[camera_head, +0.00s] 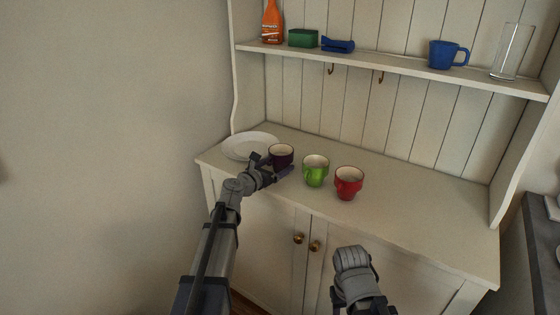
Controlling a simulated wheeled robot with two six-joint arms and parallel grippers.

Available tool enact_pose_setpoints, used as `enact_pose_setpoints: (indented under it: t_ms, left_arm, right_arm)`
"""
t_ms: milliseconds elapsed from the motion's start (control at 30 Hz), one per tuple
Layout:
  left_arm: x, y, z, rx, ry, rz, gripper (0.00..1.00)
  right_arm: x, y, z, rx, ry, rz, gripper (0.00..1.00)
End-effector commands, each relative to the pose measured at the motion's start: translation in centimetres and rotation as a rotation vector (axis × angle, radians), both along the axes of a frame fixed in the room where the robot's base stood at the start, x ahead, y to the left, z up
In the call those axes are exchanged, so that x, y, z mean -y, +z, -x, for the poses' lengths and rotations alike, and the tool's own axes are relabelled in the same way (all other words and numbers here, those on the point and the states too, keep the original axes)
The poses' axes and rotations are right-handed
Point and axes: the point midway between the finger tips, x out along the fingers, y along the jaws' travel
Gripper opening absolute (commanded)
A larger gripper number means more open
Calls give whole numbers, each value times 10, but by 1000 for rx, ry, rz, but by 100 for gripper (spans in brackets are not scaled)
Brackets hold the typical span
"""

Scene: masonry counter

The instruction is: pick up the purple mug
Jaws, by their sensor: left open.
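The purple mug (282,153) stands upright on the counter (410,220), near its left end, and its lower part is partly hidden by my left gripper. My left gripper (276,167) is open, right at the near side of the mug. I cannot tell whether the fingers touch the mug or are around any part of it. A part of my right arm shows at the bottom, but its gripper fingers are not visible.
A green mug (316,172) and a red mug (349,184) stand just right of the purple mug. A white plate (240,146) lies at its left. The shelf (400,73) above holds a bottle, a blue mug and a glass. The counter's right part is clear.

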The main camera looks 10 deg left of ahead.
Motion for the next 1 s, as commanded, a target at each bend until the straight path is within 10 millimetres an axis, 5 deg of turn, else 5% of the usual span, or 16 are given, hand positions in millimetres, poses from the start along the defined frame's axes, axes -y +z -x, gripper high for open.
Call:
enact_pose_setpoints:
  t_ms: [300, 1000]
  left_arm:
    - [4, -2, -11, 0, 0, -1, 100]
    - [4, -2, -11, 0, 0, 0, 21]
  right_arm:
    - [0, -2, 0, 0, 0, 0, 50]
    - [0, -2, 0, 0, 0, 0, 50]
